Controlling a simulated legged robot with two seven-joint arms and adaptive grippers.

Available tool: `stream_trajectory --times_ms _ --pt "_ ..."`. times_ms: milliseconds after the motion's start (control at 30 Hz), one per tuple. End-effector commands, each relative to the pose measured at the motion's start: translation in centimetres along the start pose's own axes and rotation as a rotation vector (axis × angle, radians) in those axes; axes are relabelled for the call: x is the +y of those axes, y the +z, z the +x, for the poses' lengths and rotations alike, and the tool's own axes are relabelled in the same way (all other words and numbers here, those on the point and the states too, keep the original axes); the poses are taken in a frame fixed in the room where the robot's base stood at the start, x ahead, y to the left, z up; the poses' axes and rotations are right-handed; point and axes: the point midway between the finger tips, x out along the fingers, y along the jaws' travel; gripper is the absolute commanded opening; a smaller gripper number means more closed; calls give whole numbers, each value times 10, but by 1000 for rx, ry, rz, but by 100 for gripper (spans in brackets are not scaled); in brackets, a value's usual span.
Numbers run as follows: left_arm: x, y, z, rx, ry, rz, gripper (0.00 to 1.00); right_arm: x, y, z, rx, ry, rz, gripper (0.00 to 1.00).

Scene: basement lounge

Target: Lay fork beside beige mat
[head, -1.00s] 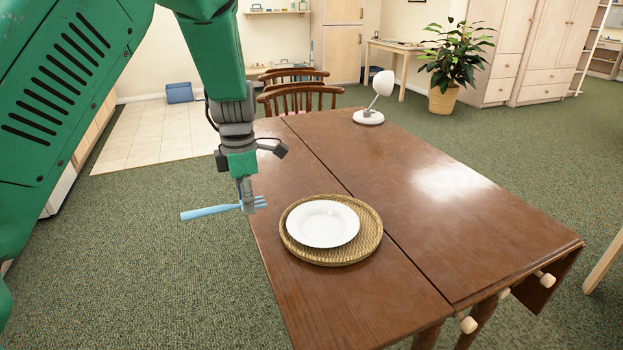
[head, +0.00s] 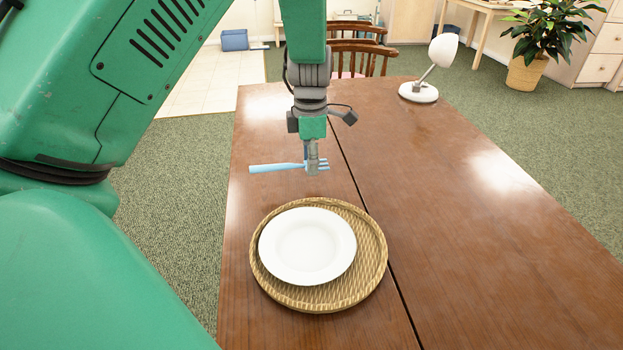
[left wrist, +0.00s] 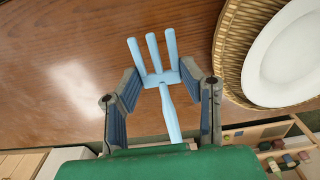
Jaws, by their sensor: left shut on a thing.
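The light-blue fork (head: 277,167) is held level above the wooden table, beyond the beige woven mat (head: 372,262) in the head view, its handle pointing left and its tines right. My left gripper (head: 313,168) is shut on the fork near the base of its tines. The left wrist view shows the fork (left wrist: 168,100) between the two fingers (left wrist: 165,100), with the mat (left wrist: 229,62) to the right. A white plate (head: 306,246) rests on the mat, towards its left side. My right gripper is not in view.
The brown wooden table (head: 480,230) is clear to the right of the mat and has a dark seam. A white lamp (head: 420,92) stands at its far side. Chairs (head: 355,58) stand behind the far edge, and a potted plant (head: 527,72) stands beyond.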

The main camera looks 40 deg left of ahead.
Motion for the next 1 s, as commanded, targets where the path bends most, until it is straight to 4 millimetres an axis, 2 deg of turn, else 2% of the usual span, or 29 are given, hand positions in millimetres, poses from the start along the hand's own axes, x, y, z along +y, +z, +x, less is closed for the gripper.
stream_trajectory --times_ms 300,633,667,700,733,1000 --pt "0 0 46 1 -1 -1 12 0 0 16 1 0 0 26" --pt "0 0 49 1 0 0 12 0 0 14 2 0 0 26" --pt "0 0 50 0 0 0 38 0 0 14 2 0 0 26" --pt "0 0 50 0 0 0 52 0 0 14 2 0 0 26" --pt "0 0 50 0 0 0 55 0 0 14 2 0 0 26" --pt "0 0 49 0 1 -1 55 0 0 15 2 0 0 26"
